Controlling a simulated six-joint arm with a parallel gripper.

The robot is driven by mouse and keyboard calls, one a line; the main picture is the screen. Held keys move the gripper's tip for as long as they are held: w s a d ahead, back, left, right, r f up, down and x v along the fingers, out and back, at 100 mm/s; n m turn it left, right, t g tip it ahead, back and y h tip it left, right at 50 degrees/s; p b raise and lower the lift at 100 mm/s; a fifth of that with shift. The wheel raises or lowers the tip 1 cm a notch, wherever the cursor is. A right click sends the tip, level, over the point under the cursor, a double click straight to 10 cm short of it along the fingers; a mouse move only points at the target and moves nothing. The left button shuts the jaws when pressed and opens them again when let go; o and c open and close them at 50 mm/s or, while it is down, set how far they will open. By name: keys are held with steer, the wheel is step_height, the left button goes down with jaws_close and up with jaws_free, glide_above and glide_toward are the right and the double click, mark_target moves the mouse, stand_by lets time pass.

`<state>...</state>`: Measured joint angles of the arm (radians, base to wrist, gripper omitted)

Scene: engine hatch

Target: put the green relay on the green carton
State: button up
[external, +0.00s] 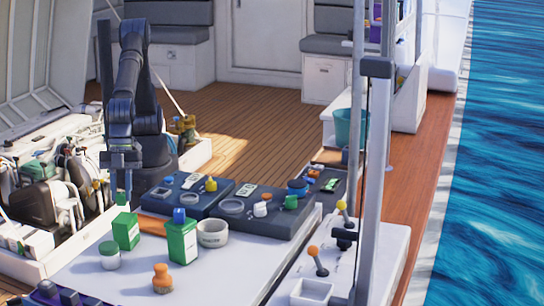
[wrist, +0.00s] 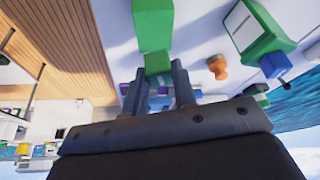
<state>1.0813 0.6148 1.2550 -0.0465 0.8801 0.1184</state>
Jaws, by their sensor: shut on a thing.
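My gripper (external: 122,198) points down over the white work surface, just above the green carton (external: 126,230). In the wrist view my gripper (wrist: 158,85) is shut on the green relay (wrist: 157,62), a small green block between the fingertips. The green carton (wrist: 153,22) appears just beyond the relay there. I cannot tell whether the two touch.
Dark trays (external: 262,224) with small parts lie behind.

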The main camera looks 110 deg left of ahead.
mark_target(122, 201)
steer(key=shift+f, duration=1.9)
steer(key=shift+f, duration=0.1)
steer(key=o, duration=1)
steer(key=shift+f, duration=0.1)
steer(key=shift+r, duration=0.45)
steer(key=v, duration=1.1)
steer(key=shift+a+r, duration=0.15)
steer(key=shift+r, duration=0.1)
